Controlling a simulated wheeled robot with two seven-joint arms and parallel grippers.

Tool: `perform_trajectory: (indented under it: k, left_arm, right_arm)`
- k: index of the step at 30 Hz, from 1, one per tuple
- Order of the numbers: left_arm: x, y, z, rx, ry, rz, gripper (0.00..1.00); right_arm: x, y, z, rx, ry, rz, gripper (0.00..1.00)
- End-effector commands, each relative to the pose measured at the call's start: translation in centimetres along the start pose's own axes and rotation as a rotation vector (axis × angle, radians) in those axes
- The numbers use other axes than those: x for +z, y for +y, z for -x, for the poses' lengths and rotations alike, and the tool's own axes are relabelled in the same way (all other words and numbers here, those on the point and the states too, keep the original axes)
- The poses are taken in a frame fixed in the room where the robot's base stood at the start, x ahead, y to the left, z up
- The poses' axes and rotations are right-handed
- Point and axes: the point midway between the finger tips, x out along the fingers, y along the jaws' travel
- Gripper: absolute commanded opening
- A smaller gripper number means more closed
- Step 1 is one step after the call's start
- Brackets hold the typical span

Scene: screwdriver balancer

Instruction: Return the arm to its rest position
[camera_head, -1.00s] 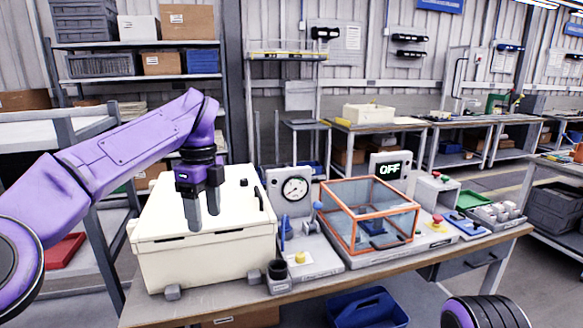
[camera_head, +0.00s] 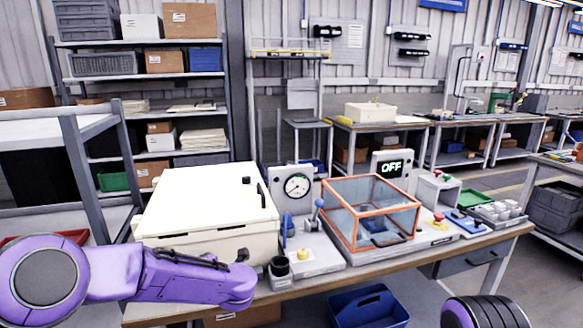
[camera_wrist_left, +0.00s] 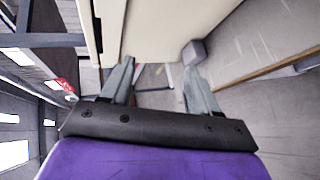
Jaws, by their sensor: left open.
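My left arm (camera_head: 170,275) is low at the left, in front of the cream box (camera_head: 200,245), in the head view. Its gripper is hidden in that view. In the left wrist view my left gripper (camera_wrist_left: 155,80) is open, its two grey fingers apart with nothing between them. The cream box (camera_wrist_left: 180,30) fills the top of the wrist view, beyond the fingertips.
A blue bin (camera_head: 368,307) is below. A grey rack (camera_head: 75,165) stands at the left.

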Motion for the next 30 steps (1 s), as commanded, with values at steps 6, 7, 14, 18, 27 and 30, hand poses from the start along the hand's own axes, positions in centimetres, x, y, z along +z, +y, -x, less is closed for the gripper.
perform_trajectory:
  k: [6, 7, 14, 18, 27, 30]
  left_arm:
    - [-6.1, -16.0, 0.2, -0.012, -0.310, -0.788, 0.60]
    - [-7.3, -17.9, 0.6, -0.026, -0.349, -0.873, 0.60]
    - [-19.5, -29.8, 5.1, -0.204, -0.624, -1.394, 0.60]
    - [-28.0, -33.8, 8.7, -0.361, -0.737, -1.589, 0.60]
    - [-36.2, -36.4, 11.4, -0.536, -0.747, -1.722, 0.60]
    - [-36.2, -36.4, 11.4, -0.536, -0.747, -1.721, 0.60]
  right_arm:
    - [0.0, 0.0, 0.0, 0.000, 0.000, 0.000, 0.43]
    - [0.0, 0.0, 0.0, 0.000, 0.000, 0.000, 0.43]
    - [0.0, 0.0, 0.0, 0.000, 0.000, 0.000, 0.43]
    - [0.0, 0.0, 0.0, 0.000, 0.000, 0.000, 0.43]
    - [0.0, 0.0, 0.0, 0.000, 0.000, 0.000, 0.43]
    - [0.0, 0.0, 0.0, 0.000, 0.000, 0.000, 0.43]
